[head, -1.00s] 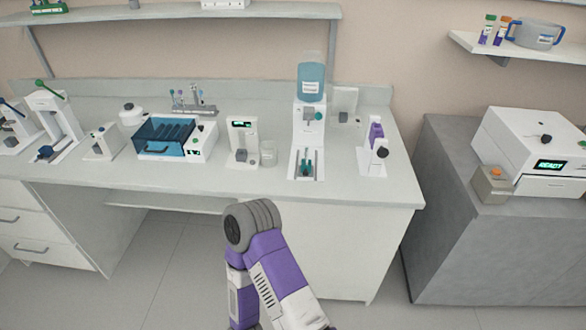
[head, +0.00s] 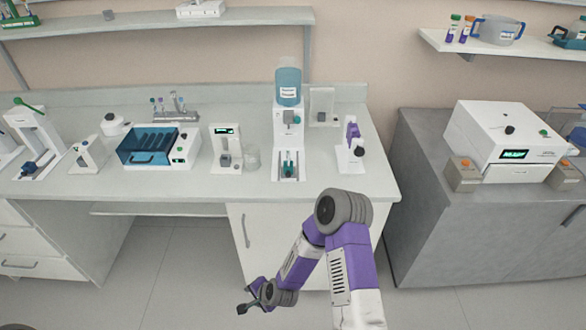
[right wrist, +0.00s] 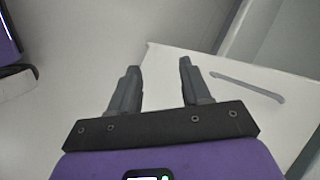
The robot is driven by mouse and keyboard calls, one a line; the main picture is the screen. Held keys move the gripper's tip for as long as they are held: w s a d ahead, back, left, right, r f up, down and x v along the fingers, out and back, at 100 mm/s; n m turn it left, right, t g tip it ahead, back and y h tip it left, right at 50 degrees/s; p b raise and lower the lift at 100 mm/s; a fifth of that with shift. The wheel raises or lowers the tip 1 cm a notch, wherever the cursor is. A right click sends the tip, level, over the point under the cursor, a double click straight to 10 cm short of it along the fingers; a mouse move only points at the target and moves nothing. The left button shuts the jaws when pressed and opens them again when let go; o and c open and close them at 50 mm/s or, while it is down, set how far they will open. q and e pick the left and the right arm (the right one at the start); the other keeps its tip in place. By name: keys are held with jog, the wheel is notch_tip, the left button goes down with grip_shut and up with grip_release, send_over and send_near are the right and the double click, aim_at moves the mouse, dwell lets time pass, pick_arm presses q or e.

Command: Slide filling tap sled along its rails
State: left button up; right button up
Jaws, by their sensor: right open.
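The white filling station (head: 280,125) with a blue bottle (head: 288,88) on top stands on the bench, centre of the head view. At its foot, a small teal sled (head: 288,165) sits between short rails on a white base; its exact place along them is too small to tell. My right gripper (head: 248,298) is low in front of the bench cabinet, well below and away from the station. In the right wrist view, the fingers of my right gripper (right wrist: 158,72) are apart with nothing between them. My left gripper is not in view.
Open floor is below.

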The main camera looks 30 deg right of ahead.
jog(key=w+d+r+m+t+h+p, duration=0.4)
jog(key=w+d+r+m+p, duration=0.1)
jog(key=w+d+r+m, duration=0.65)
jog(key=m+t+h+p, duration=0.1)
jog(key=m+h+p, duration=0.45)
jog(key=m, duration=0.95)
send_near(288, 175)
jog(key=shift+x, duration=4)
grip_shut()
